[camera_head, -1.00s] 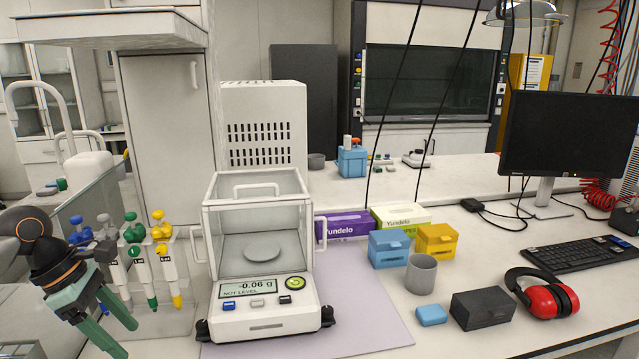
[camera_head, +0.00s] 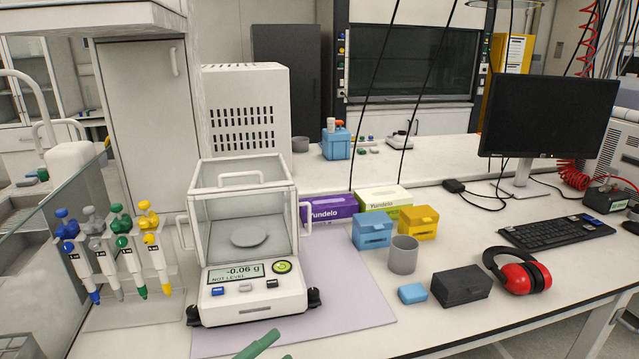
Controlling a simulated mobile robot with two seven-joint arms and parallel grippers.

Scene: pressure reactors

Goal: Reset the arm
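Only the green fingertips of my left gripper (camera_head: 279,345) show, at the bottom edge in front of the balance. They come in from the lower left and look apart, with nothing seen between them. The rest of that gripper and its arm is below the picture. My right gripper is not in view.
A balance (camera_head: 254,299) with a closed glass draft shield reads -0.06 g and NOT LEVEL, on a lilac mat (camera_head: 345,300). A pipette rack (camera_head: 130,315) stands left. Boxes, a grey cup (camera_head: 403,255) and red earmuffs (camera_head: 522,275) lie right. The mat's front right is clear.

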